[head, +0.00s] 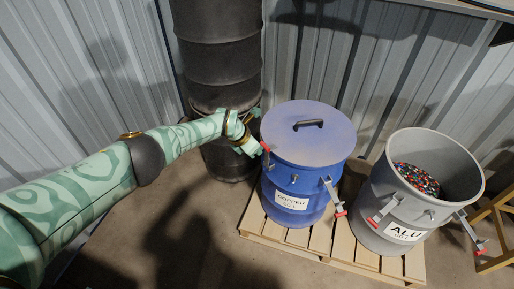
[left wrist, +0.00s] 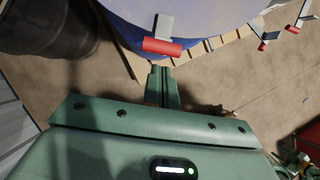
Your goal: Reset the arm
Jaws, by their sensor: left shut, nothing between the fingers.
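My left arm comes in from the left in the head view, and its gripper (head: 256,149) is at the left side of the blue drum, close to a red-tipped latch. In the left wrist view the left gripper (left wrist: 163,72) is shut and empty, just below a red-ended latch (left wrist: 163,46) on the drum. I cannot tell whether it touches the drum. The blue drum (head: 283,183) is marked COPPER and has its lid (head: 305,141) with a black handle on. My right gripper is not in view.
A grey drum (head: 369,205) marked ALU stands open at the right, with coloured scrap (head: 415,179) inside. Both drums stand on a wooden pallet (head: 322,243). A black barrel (head: 219,60) stands behind my left gripper. The floor in front is clear.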

